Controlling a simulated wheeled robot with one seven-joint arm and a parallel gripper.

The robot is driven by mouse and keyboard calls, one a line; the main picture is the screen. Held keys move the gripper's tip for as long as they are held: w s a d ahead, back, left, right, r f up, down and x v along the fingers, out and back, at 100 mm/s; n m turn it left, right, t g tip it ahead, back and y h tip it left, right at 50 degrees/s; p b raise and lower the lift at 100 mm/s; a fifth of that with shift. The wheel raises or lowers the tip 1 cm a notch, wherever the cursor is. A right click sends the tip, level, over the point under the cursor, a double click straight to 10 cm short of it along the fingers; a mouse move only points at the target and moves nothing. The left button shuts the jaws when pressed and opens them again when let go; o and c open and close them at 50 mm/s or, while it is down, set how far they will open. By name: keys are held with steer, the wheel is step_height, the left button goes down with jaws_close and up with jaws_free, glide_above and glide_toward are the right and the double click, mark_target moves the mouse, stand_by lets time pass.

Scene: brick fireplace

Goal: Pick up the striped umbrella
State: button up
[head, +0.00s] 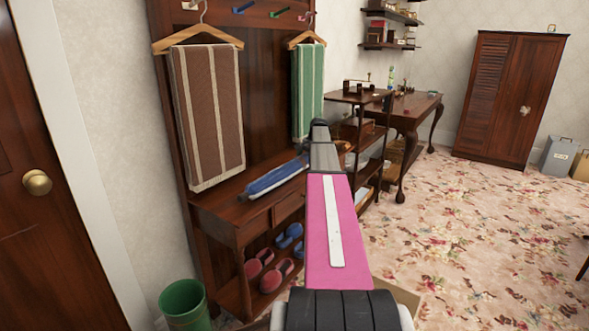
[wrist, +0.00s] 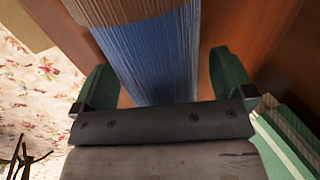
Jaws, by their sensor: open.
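The striped umbrella, blue with a pale band, lies folded on the wooden bench of the hall stand in the head view (head: 274,179). My arm hides its right end. In the wrist view the blue ribbed cloth of the umbrella (wrist: 158,66) runs between the two green fingers of my gripper (wrist: 160,82), with a tan section at the top. The fingers are spread, one on each side of the cloth, and do not look closed on it. In the head view my own arm hides the fingers.
The hall stand's bench (head: 228,208) has shoes (head: 268,272) below. A brown striped towel (head: 208,115) and a green striped towel (head: 308,92) hang above. A green bin (head: 185,305) stands at lower left. A desk (head: 410,115) stands behind. Carpet at right is clear.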

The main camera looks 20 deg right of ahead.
steer(key=c, duration=1.3)
steer(key=shift+o, duration=0.2)
steer(key=shift+r, duration=0.1)
